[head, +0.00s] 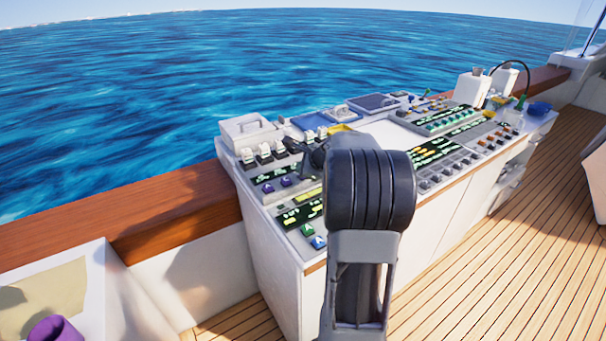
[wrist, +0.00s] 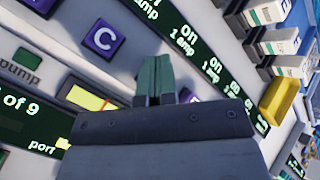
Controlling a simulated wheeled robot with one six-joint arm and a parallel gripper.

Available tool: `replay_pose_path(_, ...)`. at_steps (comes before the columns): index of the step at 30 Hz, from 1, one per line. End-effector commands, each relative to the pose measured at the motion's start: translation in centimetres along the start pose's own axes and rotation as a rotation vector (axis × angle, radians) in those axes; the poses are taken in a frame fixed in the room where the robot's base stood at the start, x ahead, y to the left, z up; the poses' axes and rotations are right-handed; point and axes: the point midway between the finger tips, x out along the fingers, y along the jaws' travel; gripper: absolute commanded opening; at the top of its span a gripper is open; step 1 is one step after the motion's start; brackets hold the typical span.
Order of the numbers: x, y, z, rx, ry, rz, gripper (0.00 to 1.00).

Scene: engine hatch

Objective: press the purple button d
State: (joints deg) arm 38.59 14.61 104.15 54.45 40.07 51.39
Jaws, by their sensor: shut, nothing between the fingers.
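My gripper (wrist: 157,78) is shut and empty in the wrist view, its fingers over the panel beside the purple buttons. A purple button marked C (wrist: 102,38) lies to the upper left of the fingers. A purple button (wrist: 187,96) shows just right of the fingers, mostly hidden by my gripper; its letter cannot be read. Another purple button (wrist: 40,4) is cut off at the top left corner. In the head view, small purple buttons (head: 268,188) sit on the left part of the console, their letters too small to read. My arm hides part of the console there.
Green-lit label strips (wrist: 190,50) run beside the buttons. Several white-topped switches (wrist: 282,40) and a yellow tray (wrist: 280,98) stand to the right. In the head view, a white lidded box (head: 246,130) stands at the console's back left, and white bottles (head: 472,88) at its far end.

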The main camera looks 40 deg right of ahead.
Motion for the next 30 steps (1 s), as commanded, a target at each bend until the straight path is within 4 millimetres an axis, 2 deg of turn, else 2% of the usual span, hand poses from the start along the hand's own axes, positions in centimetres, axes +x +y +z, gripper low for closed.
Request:
replay_pose_path(13, 0.0, 0.1, 0.0, 0.001, 0.001, 0.002, 0.00)
replay_pose_path(30, -1.6, -1.2, 1.2, 0.000, 0.000, 0.001, 0.00)
